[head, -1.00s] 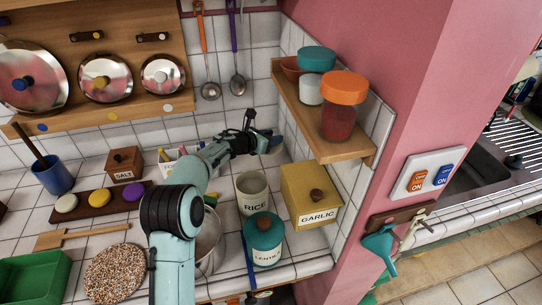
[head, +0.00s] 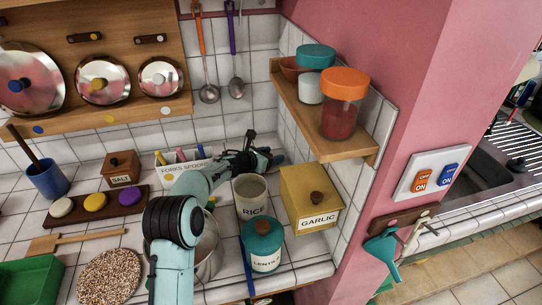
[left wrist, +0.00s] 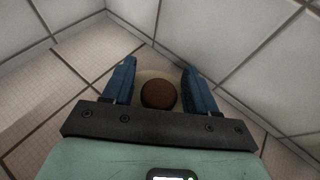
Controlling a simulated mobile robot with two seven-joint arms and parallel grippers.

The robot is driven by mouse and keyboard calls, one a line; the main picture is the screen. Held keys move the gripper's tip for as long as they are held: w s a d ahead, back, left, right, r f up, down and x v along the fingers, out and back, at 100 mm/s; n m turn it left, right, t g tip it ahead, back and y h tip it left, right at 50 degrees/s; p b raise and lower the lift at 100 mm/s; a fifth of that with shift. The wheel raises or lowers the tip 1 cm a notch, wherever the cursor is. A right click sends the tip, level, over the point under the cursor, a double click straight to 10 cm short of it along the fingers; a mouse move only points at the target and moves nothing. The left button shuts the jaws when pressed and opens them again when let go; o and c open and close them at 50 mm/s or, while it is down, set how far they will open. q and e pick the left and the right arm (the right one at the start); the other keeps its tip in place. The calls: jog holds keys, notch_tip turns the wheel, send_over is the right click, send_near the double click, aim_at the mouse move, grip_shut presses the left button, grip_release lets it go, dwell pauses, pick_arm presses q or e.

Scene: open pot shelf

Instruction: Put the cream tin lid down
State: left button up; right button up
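In the left wrist view the cream tin lid (left wrist: 149,74) shows as a pale disc with a round brown knob (left wrist: 158,94). It is low in the tiled corner at the back of the counter. The blue fingers of my left gripper (left wrist: 158,88) stand on either side of the knob, with a small gap on each side. In the head view my left gripper (head: 274,158) is behind the rice tin, and I cannot make out the lid there. The cream rice tin (head: 250,190) stands open, without a lid. My right gripper is not in view.
The yellow garlic box (head: 310,200) and the teal-lidded lentil tin (head: 263,245) stand close to the rice tin. A wooden shelf (head: 345,150) with jars overhangs on the right. The forks and spoons holder (head: 182,170) is left of the gripper, and a metal pot (head: 208,250) is beside my arm.

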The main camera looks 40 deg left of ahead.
pick_arm(q)
jog(key=shift+r, duration=0.1)
jog(key=shift+r, duration=0.25)
jog(key=b+v, duration=0.1)
jog(key=v, duration=1)
jog(key=shift+f+b, duration=0.1)
jog(key=shift+b, duration=0.25)
jog(key=shift+s+a+r, duration=0.1)
jog(key=shift+s+r, duration=0.1)
jog(key=shift+s, duration=0.25)
